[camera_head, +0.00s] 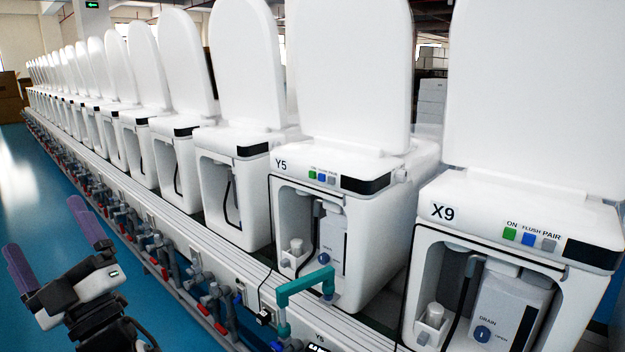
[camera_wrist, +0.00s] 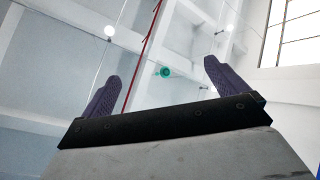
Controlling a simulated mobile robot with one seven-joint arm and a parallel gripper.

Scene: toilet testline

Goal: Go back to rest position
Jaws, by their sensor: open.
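My gripper (camera_head: 55,250) shows at the lower left of the head view, over the blue floor. Its two purple fingers stand apart and point up and away from the line, with nothing between them. In the wrist view my gripper (camera_wrist: 162,90) also shows open and empty, with the ceiling behind it. The nearest toilets, marked X9 (camera_head: 510,215) and Y5 (camera_head: 335,160), stand to the right with their lids up. My gripper is apart from them.
A long row of white toilets runs to the back left on a pale bench. Grey pipes with red and blue valves (camera_head: 215,300) line its front. A teal pipe (camera_head: 303,285) sticks out below Y5. The blue floor (camera_head: 35,190) at left is clear.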

